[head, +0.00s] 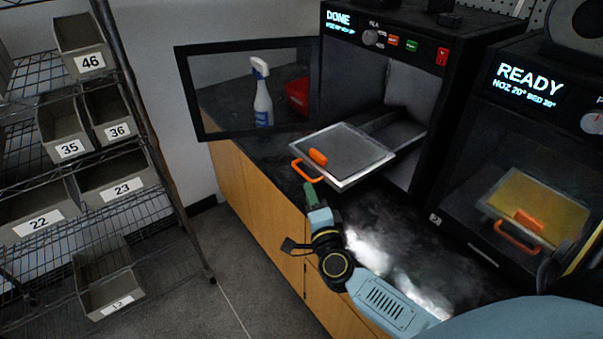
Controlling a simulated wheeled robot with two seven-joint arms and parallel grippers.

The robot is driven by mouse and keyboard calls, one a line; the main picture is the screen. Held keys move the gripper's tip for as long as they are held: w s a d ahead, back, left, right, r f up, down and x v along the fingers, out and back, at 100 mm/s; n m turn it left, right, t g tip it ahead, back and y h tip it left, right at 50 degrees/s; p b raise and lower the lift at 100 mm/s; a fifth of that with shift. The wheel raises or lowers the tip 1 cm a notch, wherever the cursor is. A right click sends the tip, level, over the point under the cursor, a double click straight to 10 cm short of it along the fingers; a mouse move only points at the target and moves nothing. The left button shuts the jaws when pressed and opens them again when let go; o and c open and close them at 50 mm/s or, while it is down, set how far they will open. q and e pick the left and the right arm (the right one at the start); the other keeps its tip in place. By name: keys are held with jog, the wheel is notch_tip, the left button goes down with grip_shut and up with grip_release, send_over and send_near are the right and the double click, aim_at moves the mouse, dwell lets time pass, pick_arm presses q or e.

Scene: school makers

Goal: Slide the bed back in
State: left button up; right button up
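The bed (350,153) is a grey plate in a light frame, pulled out of the left printer (421,56) and sticking out past its front opening. An orange handle (306,171) is on its front edge, and a small orange part (318,157) lies on its near-left area. The printer's framed door (187,98) stands swung open to the left, and its screen reads DONE. My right gripper (309,192) is just below the orange handle, at the end of my arm coming from the lower right. I cannot tell whether its fingers are open or touch the handle. My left gripper is not in view.
A second printer (539,125) reading READY stands at right, closed, with a yellow bed inside. A spray bottle (262,95) and red bin (298,95) show through the open door. A wire rack with numbered bins (83,47) is at left. Open floor lies between rack and counter.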

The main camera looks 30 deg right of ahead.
aim_at(302, 172)
jog(key=b+x, duration=0.1)
jog(key=x, duration=0.8)
jog(key=shift+c, duration=0.4)
grip_shut()
